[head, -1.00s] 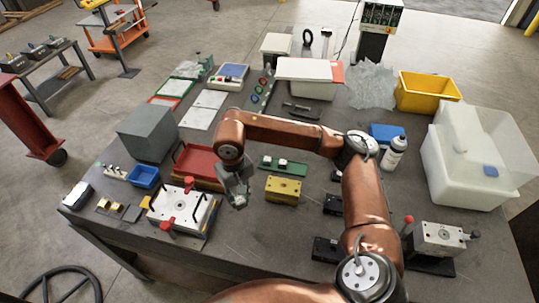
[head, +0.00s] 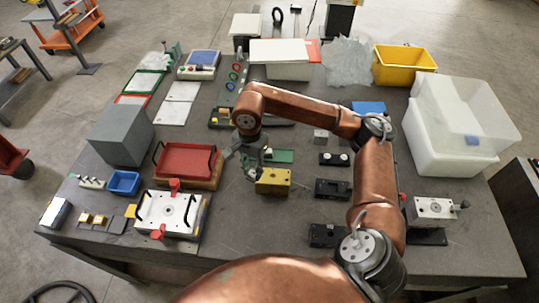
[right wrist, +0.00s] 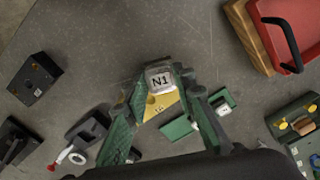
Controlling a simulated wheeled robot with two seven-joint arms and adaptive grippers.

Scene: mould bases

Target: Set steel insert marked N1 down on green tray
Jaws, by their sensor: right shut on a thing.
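My right gripper (head: 252,172) is shut on the steel insert marked N1 (right wrist: 160,78), a small light block with its label facing the right wrist camera. The insert is held above the table, over the yellow block (head: 273,181) as the wrist view shows it. The green tray (head: 282,156) lies just behind the yellow block, partly hidden by the gripper. In the right wrist view the green tray (right wrist: 178,128) shows between and beside the fingers, with another small light insert (right wrist: 224,111) on it. My left gripper is not in view.
A red tray (head: 186,160) stands left of the gripper and a clamp plate (head: 170,210) in front of it. Black fixtures (head: 332,188) stand to the right. A small grey block (head: 320,136) is behind them. Bare table lies in front of the yellow block.

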